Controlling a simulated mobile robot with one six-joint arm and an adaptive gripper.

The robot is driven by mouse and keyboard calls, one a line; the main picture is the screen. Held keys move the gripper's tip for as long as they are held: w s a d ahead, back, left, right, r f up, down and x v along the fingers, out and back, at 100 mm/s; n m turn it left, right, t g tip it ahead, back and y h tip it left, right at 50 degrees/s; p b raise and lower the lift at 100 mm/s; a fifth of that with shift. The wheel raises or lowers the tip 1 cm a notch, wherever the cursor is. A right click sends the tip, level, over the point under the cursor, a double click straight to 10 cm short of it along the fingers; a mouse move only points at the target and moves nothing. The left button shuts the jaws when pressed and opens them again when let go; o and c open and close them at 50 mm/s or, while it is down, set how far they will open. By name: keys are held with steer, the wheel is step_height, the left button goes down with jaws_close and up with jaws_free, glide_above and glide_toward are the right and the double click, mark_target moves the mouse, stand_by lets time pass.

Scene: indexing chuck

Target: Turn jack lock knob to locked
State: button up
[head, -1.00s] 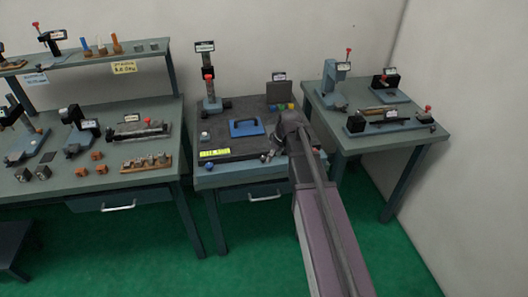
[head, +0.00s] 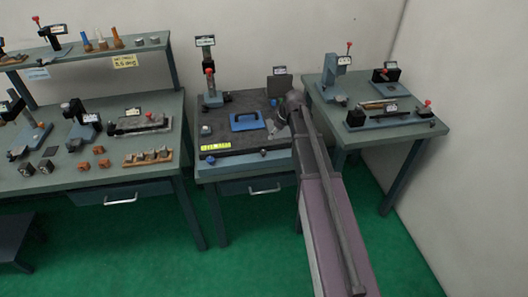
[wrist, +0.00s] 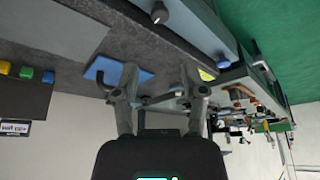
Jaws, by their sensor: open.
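The middle bench (head: 280,160) has two small knobs at its front edge. A blue knob (head: 211,160) is at the left and a grey one (head: 263,152) is nearer the middle. The wrist view also shows the grey knob (wrist: 159,13) and the blue knob (wrist: 223,61). I cannot tell which is the jack lock knob, nor its setting. My gripper (head: 272,126) is over the right part of the bench, beside the blue handled plate (head: 246,121). In the wrist view its fingers (wrist: 158,78) are apart with nothing held, away from both knobs.
A post with a red knob (head: 210,82) stands at the bench's back left. A grey panel (head: 279,87) stands at the back right, with coloured blocks (wrist: 27,72) before it in the wrist view. A yellow label (head: 215,146) marks the front left. Side benches hold more fixtures.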

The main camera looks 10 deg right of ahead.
mark_target(263, 152)
steer(key=shift+b+x, duration=6)
steer(key=shift+x, duration=0.65)
steer(key=shift+c, duration=0.2)
jaws_close()
